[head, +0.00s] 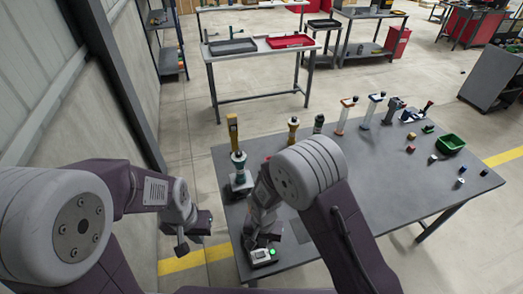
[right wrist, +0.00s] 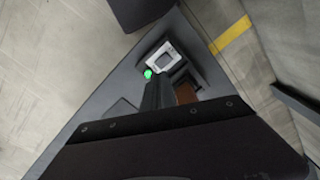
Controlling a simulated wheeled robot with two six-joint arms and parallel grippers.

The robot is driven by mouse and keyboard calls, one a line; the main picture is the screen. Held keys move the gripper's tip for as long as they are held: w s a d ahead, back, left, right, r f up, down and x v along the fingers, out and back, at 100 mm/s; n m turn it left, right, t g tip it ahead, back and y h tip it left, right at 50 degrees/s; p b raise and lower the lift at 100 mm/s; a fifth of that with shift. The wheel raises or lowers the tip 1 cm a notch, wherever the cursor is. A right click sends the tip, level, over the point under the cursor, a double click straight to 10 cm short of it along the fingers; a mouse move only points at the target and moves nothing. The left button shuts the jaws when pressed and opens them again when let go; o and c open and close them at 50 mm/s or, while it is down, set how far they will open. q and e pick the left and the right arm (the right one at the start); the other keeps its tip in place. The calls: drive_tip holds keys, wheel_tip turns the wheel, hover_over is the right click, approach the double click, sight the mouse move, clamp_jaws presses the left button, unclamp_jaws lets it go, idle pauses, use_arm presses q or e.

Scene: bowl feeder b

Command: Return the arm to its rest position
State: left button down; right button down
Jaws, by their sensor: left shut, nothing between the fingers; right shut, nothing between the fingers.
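My left gripper (head: 190,240) is shut and empty, low at the left, off the left edge of the grey table (head: 400,190). My right arm reaches over the table's near left part. My right gripper (head: 256,238) is shut and empty, pointing down close to a small control box (head: 263,256) with a pale panel and a lit green button. In the right wrist view the box (right wrist: 160,55) and its green light show just beyond the dark fingers (right wrist: 157,98). I cannot tell whether the fingers touch the box.
Several bottle-like items and tools line the back edge. A green bin (head: 450,144) and small loose parts are at the right. A bench with a red tray (head: 290,41) stands behind. A wall is at left.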

drive_tip(key=s+d+r+n+b, duration=0.1)
drive_tip(key=s+d+r, duration=0.1)
drive_tip(key=d+r, duration=0.3)
drive_tip(key=s+d+r+n+t+b, duration=0.1)
drive_tip(key=d+r, duration=0.5)
drive_tip(key=d, duration=0.6)
drive_tip(key=shift+s+d+r, duration=0.2)
drive_tip(key=shift+s+d, duration=0.2)
drive_tip(key=shift+s, duration=0.45)
drive_tip(key=shift+s, duration=0.1)
